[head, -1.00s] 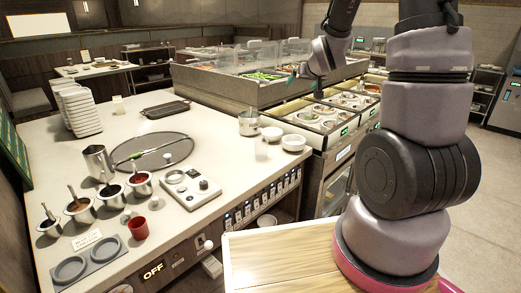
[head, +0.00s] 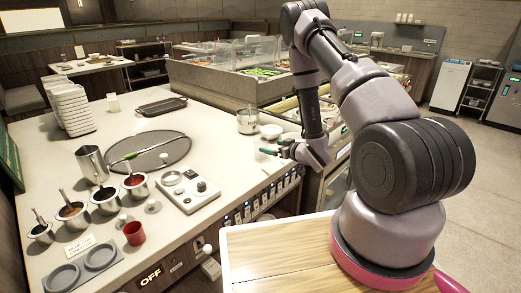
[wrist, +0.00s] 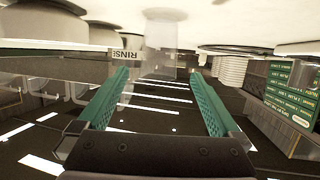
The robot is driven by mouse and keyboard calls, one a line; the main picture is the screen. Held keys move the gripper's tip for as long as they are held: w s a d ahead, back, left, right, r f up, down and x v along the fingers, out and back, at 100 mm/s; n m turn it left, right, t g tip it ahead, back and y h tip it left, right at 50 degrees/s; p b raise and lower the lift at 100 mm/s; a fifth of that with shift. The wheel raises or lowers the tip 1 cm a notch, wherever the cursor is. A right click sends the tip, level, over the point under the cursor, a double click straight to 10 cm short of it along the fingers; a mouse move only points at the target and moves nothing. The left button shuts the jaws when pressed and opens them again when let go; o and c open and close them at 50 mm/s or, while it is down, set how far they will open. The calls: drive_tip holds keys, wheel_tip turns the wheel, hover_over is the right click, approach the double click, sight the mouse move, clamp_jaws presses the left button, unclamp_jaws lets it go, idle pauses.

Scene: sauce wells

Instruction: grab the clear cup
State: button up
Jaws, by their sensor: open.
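The clear cup (wrist: 160,34) stands on the pale counter and shows as a faint, see-through shape ahead of my fingers in the wrist view, which is upside down. My gripper (wrist: 160,72) is open, its two green fingers apart with nothing held between them. The cup lies roughly in line with the gap, just beyond the fingertips. In the head view my gripper (head: 270,150) is low at the counter's right edge, pointing left. The cup is hard to make out there, close to the fingertips.
A metal pot (head: 248,122) and white bowls (head: 271,131) stand close behind my gripper. A RINSE sign (wrist: 126,56) shows in the wrist view. A control box (head: 188,190), sauce wells (head: 104,200) and a red cup (head: 134,233) are farther left on the counter.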

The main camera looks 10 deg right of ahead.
sight(265, 145)
drive_tip(key=x, duration=0.4)
drive_tip(key=shift+w, duration=0.1)
drive_tip(key=x, duration=0.5)
drive_tip(key=shift+f, duration=0.35)
drive_tip(key=shift+d, duration=0.1)
drive_tip(key=shift+c, duration=0.3)
drive_tip(key=c, duration=1.2)
drive_tip(key=shift+r, duration=0.1)
